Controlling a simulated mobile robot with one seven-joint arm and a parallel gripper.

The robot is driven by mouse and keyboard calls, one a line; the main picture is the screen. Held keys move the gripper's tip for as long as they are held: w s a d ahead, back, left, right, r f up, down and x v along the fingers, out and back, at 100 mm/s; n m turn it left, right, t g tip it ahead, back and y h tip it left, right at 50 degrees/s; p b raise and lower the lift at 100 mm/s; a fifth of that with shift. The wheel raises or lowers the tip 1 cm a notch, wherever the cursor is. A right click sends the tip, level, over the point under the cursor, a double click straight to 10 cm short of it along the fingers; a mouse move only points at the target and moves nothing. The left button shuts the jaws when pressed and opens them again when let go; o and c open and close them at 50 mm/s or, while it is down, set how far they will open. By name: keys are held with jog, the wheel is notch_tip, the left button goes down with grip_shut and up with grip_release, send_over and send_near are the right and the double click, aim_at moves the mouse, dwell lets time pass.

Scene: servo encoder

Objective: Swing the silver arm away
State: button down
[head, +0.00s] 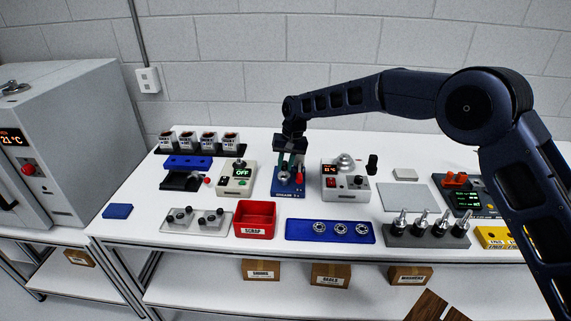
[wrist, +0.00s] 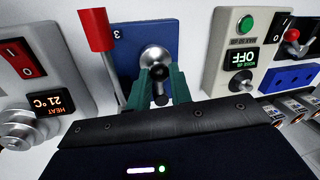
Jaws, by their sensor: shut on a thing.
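A blue press-like fixture (head: 289,193) stands in the middle of the bench; its blue base also shows in the wrist view (wrist: 128,35). A rounded silver part (wrist: 155,57) sits on it, with a dark rod end or knob (wrist: 158,90) nearer the camera. My gripper (head: 291,160) is over the fixture, pointing down. In the wrist view its green fingers (wrist: 160,85) close on the dark end at the silver part. A red-handled lever (wrist: 98,30) with a silver shaft stands close beside the fingers. The fingers hide part of the silver piece, and I cannot tell its full shape.
A grey heater box (head: 345,182) stands close right of the fixture, and a beige box with a green display (head: 237,180) to its left. In front are a red scrap bin (head: 255,217) and a blue tray with rings (head: 330,239). A grey mat (head: 405,198) lies bare at right.

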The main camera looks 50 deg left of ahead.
jog(key=shift+s, duration=0.1)
jog(key=m, duration=0.1)
jog(key=s+a+m, duration=0.1)
jog(key=m, duration=0.1)
jog(key=shift+s+a+m+y, duration=0.2)
jog(key=shift+a+m+y, duration=0.05)
jog(key=shift+m+y, duration=0.05)
jog(key=a+m, duration=0.1)
jog(key=a+m+t, duration=0.1)
jog(key=m, duration=0.1)
jog(key=shift+s+m, duration=0.3)
jog(key=shift+s, duration=0.1)
jog(key=shift+w+a+m+t, duration=0.1)
jog(key=shift+a+m+t, duration=0.15)
jog(key=shift+a+m, duration=0.7)
jog(key=shift+a+m+t, duration=0.3)
jog(key=shift+a+m, duration=0.1)
jog(key=shift+m, duration=1.2)
jog(key=shift+w+a+m+t, duration=0.1)
jog(key=shift+a+m+t, duration=0.15)
jog(key=shift+a+m, duration=0.7)
jog(key=shift+d+m, duration=0.25)
jog(key=shift+m, duration=0.15)
jog(key=c, duration=1.3)
grip_release()
jog(key=shift+o, duration=0.2)
